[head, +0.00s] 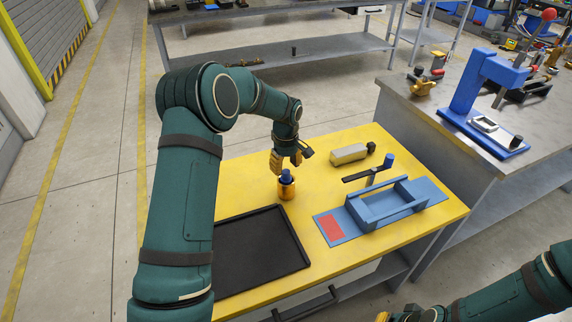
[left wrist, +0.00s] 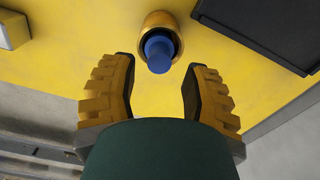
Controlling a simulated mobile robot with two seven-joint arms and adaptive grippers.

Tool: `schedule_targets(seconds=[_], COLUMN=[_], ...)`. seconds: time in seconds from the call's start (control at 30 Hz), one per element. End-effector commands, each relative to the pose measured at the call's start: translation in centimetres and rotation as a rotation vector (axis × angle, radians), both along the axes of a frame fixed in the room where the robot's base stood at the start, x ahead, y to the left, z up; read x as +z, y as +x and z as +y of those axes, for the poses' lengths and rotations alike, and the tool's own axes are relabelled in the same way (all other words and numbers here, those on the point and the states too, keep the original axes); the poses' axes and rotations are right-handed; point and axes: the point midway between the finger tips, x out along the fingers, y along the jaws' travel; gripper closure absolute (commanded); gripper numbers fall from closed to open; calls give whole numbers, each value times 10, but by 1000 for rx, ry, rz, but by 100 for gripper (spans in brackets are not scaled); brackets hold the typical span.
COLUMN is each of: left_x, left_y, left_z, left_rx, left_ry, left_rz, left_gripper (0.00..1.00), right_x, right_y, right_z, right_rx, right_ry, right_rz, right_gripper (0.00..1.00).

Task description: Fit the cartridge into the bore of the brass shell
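The brass shell (head: 287,190) stands upright on the yellow table, left of the blue fixture. The blue cartridge (head: 287,176) stands in its bore with its upper part sticking out. In the left wrist view the cartridge (left wrist: 158,53) rises from the round mouth of the shell (left wrist: 158,18), with a dark gap around it; its depth inside is hidden. My left gripper (head: 286,163) is just above the shell. Its yellow fingers (left wrist: 160,75) are apart, with clear space on both sides of the cartridge. My right gripper (head: 408,316) shows only partly at the bottom edge.
A black tray (head: 290,262) lies at the front left of the yellow table (head: 345,281). A blue fixture (head: 430,190) with a red patch and a raised clamp arm is on the right. A beige block (head: 348,154) lies behind it. A grey bench (head: 455,150) with a blue press stands further right.

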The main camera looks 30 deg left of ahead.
Motion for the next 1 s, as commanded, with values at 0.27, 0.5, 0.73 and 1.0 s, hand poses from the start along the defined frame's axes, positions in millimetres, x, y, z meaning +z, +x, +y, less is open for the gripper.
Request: schedule_targets(seconds=[0.27,0.5,0.73,1.0], left_x=[0,4,33,68], left_y=[0,0,0,0], left_z=[0,0,-1,0], left_rx=[0,0,-1,1], left_ry=[0,0,0,0], left_rz=[0,0,-1,-1], left_gripper=[53,53,53,53], right_x=[0,3,23,46], right_y=[0,0,0,0], right_z=[0,0,0,0], right_rx=[0,0,0,0], right_ry=[0,0,0,0], right_rz=[0,0,0,0], right_gripper=[100,100,100,100])
